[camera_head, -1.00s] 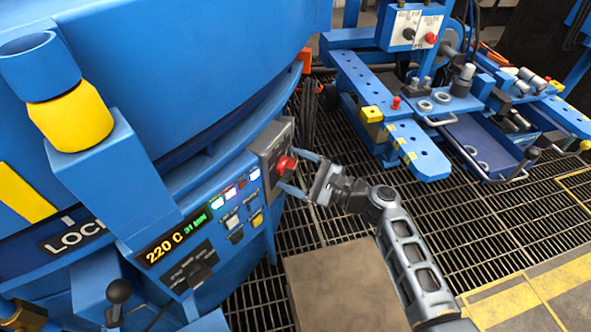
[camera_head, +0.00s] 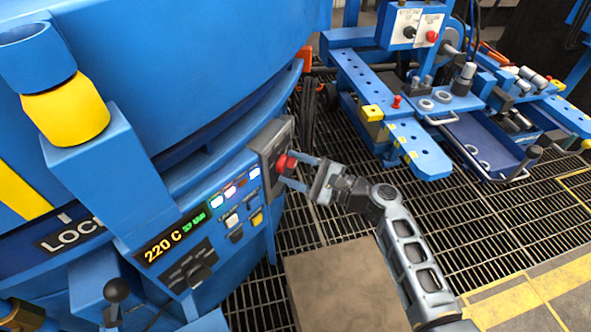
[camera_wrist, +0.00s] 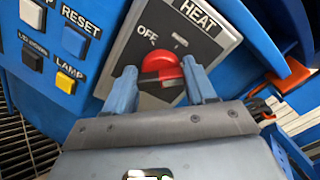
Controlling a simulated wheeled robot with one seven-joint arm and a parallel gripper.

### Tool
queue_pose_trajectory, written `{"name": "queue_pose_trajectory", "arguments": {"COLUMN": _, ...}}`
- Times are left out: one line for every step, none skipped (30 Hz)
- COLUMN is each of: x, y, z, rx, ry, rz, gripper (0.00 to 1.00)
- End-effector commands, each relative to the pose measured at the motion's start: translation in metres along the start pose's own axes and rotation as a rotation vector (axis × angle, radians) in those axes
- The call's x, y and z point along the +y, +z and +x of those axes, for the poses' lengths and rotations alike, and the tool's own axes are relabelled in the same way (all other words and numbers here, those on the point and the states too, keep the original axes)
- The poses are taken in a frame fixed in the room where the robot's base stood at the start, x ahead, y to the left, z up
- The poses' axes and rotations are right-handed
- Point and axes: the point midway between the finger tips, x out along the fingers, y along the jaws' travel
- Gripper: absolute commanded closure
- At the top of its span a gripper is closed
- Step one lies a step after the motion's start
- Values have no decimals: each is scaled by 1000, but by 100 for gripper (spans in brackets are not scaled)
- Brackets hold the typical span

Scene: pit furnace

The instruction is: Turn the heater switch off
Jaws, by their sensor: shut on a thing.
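The heater switch is a round red knob (camera_head: 282,164) on a grey plate on the blue furnace's control panel. In the wrist view the red knob (camera_wrist: 163,66) sits on a plate labelled HEAT, with OFF printed at its upper left and a smaller mark at its upper right. My gripper (camera_head: 288,169) is at the knob, with one blue finger on each side of it. In the wrist view my gripper (camera_wrist: 159,77) is shut on the knob. The knob's lower part looks dark, and I cannot tell which way it points.
A lit display (camera_head: 175,234) reads 220 C. Small buttons lie left of the knob, including RESET (camera_wrist: 74,42) and LAMP (camera_wrist: 66,82). A blue workbench (camera_head: 425,155) stands at the right. A brown platform (camera_head: 345,285) lies on the grated floor below my arm.

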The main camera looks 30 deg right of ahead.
Motion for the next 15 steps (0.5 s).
{"name": "queue_pose_trajectory", "arguments": {"x": 3, "y": -2, "z": 0, "rx": -1, "ry": 0, "rz": -24, "gripper": 75}}
{"name": "queue_pose_trajectory", "arguments": {"x": 3, "y": -2, "z": 0, "rx": -1, "ry": 0, "rz": -42, "gripper": 75}}
{"name": "queue_pose_trajectory", "arguments": {"x": 4, "y": -3, "z": 0, "rx": -1, "ry": 0, "rz": -67, "gripper": 75}}
{"name": "queue_pose_trajectory", "arguments": {"x": 4, "y": -3, "z": 0, "rx": -1, "ry": 0, "rz": -89, "gripper": 75}}
{"name": "queue_pose_trajectory", "arguments": {"x": 4, "y": -3, "z": 0, "rx": -1, "ry": 0, "rz": -113, "gripper": 75}}
{"name": "queue_pose_trajectory", "arguments": {"x": 5, "y": -4, "z": 0, "rx": -1, "ry": 0, "rz": -145, "gripper": 75}}
{"name": "queue_pose_trajectory", "arguments": {"x": 6, "y": -4, "z": 0, "rx": -1, "ry": 0, "rz": -170, "gripper": 75}}
{"name": "queue_pose_trajectory", "arguments": {"x": 6, "y": -4, "z": 0, "rx": -2, "ry": 0, "rz": -197, "gripper": 75}}
{"name": "queue_pose_trajectory", "arguments": {"x": 6, "y": -4, "z": 0, "rx": -2, "ry": 0, "rz": -234, "gripper": 75}}
{"name": "queue_pose_trajectory", "arguments": {"x": 7, "y": -4, "z": 0, "rx": -1, "ry": 0, "rz": -263, "gripper": 75}}
{"name": "queue_pose_trajectory", "arguments": {"x": 7, "y": -4, "z": 0, "rx": -2, "ry": 0, "rz": -291, "gripper": 75}}
{"name": "queue_pose_trajectory", "arguments": {"x": 7, "y": -5, "z": 0, "rx": -2, "ry": 0, "rz": -329, "gripper": 75}}
{"name": "queue_pose_trajectory", "arguments": {"x": 7, "y": -5, "z": 0, "rx": -1, "ry": 0, "rz": -358, "gripper": 75}}
{"name": "queue_pose_trajectory", "arguments": {"x": 8, "y": -5, "z": 0, "rx": -1, "ry": 0, "rz": -387, "gripper": 75}}
{"name": "queue_pose_trajectory", "arguments": {"x": 8, "y": -5, "z": 0, "rx": -1, "ry": 0, "rz": -425, "gripper": 75}}
